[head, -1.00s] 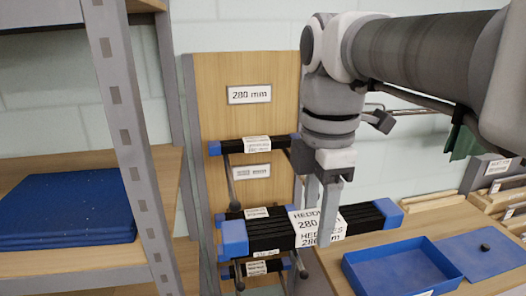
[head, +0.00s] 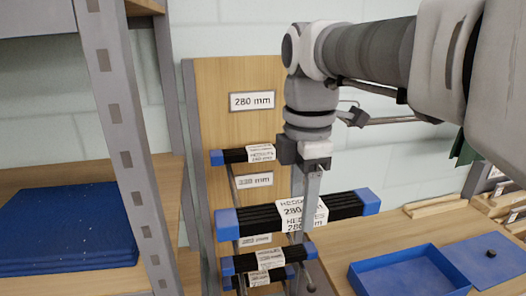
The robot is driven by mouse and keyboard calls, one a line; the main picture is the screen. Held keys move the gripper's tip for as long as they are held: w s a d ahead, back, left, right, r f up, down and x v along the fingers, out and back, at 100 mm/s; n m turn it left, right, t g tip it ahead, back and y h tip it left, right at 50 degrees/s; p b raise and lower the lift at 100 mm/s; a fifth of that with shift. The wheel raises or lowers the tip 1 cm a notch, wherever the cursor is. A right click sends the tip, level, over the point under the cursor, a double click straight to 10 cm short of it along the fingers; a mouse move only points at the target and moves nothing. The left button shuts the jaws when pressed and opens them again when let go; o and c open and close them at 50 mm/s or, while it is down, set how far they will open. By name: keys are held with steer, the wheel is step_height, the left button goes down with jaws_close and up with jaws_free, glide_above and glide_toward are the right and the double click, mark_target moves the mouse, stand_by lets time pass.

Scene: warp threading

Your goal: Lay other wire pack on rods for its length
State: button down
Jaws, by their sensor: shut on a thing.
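My gripper (head: 306,222) is shut on a wire pack, a bundle of black wires with blue end caps and a white label reading HEDDLES 280 (head: 290,209). The held pack is roughly level, its left end in front of the wooden board (head: 215,115) and its right end past the board. The board bears a 280 mm sign (head: 252,101). Another pack (head: 236,156) lies high on the board, on rods (head: 235,186). More packs (head: 245,262) lie below the held one, partly overlapping in view. The held pack hides part of the rods, and I cannot tell whether it touches any.
A grey shelf upright (head: 122,150) stands left, with blue sheets (head: 65,225) on its shelf. At right, a wooden table (head: 400,236) holds a blue tray (head: 375,279) and a blue lid (head: 478,258). Wooden pieces (head: 434,207) lie behind.

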steer(key=w+a+f+p, duration=0.1)
steer(key=w+f+p, duration=0.1)
steer(key=w, duration=0.6)
steer(key=w+a+f+p, duration=0.1)
steer(key=w+a+p, duration=0.1)
steer(key=w, duration=0.7)
steer(key=shift+w+a+f+p, duration=0.3)
steer(key=shift+f+p, duration=0.1)
steer(key=shift+p, duration=0.05)
steer(key=shift+f+b, duration=0.3)
steer(key=shift+f, duration=0.2)
stand_by(0.7)
steer(key=shift+c, duration=0.9)
jaws_free()
